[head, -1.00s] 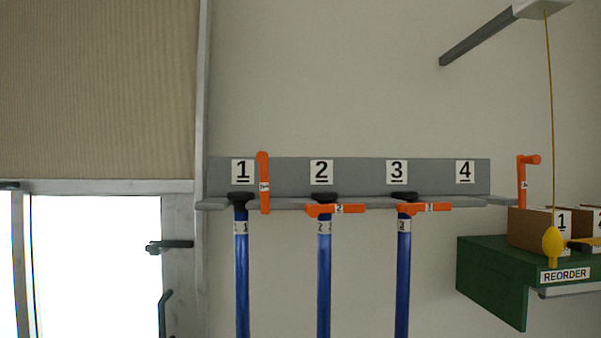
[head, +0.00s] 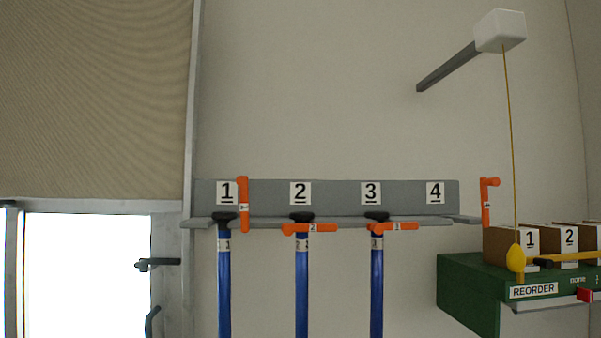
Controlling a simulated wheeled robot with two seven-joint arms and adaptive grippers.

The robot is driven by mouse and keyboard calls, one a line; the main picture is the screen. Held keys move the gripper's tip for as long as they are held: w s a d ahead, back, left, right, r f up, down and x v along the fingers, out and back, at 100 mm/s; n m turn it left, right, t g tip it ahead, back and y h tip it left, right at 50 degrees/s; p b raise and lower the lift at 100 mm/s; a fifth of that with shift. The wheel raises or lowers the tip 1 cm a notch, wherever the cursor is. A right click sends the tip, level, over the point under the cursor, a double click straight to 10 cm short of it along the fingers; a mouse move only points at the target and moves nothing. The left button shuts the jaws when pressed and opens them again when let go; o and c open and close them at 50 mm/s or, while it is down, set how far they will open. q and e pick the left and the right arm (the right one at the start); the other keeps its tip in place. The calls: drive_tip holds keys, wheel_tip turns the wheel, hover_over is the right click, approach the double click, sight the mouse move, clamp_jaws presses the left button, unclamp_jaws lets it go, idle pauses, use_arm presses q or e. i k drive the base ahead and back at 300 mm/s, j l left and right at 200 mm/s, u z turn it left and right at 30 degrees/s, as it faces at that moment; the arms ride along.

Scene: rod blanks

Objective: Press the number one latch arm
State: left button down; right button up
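The number one latch arm (head: 243,204) is orange and stands upright, just right of the "1" label (head: 227,192) on the grey wall rack (head: 335,197). A blue rod (head: 224,285) with a black top hangs below that label. The latch arms at "2" (head: 310,229) and "3" (head: 393,227) lie level across the front of their blue rods (head: 302,285) (head: 377,285). Another orange latch arm (head: 487,202) stands upright at the right end of the rack, and no rod hangs under "4" (head: 435,192). Neither of my grippers is in view.
A green shelf (head: 470,288) marked "REORDER" stands at the right, with numbered cardboard bins (head: 508,246) on it. A yellow pull (head: 516,258) hangs on a cord from a white box (head: 500,31). A door handle (head: 158,264) is at the left.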

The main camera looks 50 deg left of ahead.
sight(242, 182)
drive_tip(key=i+l, duration=0.5)
drive_tip(key=l, duration=0.2)
drive_tip(key=u, duration=2.4)
